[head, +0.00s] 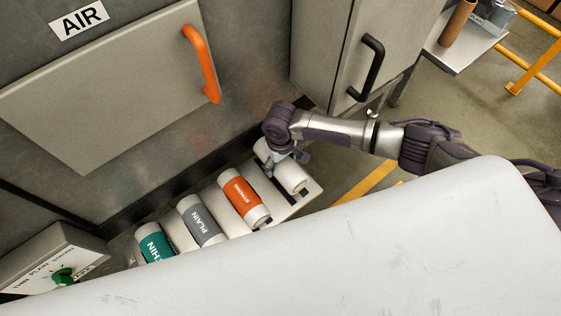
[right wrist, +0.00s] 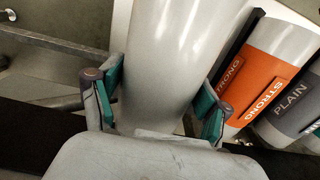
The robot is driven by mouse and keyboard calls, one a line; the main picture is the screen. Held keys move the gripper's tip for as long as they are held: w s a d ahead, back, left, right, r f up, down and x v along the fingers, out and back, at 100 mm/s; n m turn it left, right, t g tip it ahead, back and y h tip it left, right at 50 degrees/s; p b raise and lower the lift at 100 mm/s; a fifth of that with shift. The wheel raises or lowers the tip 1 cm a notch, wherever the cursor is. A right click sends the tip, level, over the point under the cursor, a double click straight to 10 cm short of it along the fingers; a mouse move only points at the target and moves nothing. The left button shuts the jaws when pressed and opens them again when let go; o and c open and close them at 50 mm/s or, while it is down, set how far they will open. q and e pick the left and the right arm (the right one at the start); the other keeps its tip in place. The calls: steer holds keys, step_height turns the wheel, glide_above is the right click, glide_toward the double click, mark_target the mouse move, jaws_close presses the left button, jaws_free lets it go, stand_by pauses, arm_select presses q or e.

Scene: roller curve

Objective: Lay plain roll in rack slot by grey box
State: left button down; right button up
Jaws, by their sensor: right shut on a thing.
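My right gripper (head: 284,152) is shut on a white roll (head: 291,177) at the right end of the pale rack (head: 312,188). No label shows on this roll. In the right wrist view the roll (right wrist: 165,60) runs between the two teal-padded fingers (right wrist: 160,100). I cannot tell whether it rests on the rack or hangs just above it. A roll with a grey PLAIN band (head: 201,221) lies in the rack between the orange STRONG roll (head: 245,198) and the teal roll (head: 154,245). My left gripper is not in view.
A grey box with a green knob (head: 63,275) stands at the lower left, beyond the teal roll. A grey cabinet with a black handle (head: 367,68) stands behind my right arm. The orange-handled panel (head: 110,85) is behind the rack. A scuffed pale surface (head: 330,265) fills the foreground.

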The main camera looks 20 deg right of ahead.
steer(key=shift+f+b, duration=1.05)
steer(key=shift+f, duration=1.3)
steer(key=o, duration=1.5)
steer(key=shift+o, duration=0.3)
step_height(320, 180, up, 12)
steer(key=shift+r, duration=0.1)
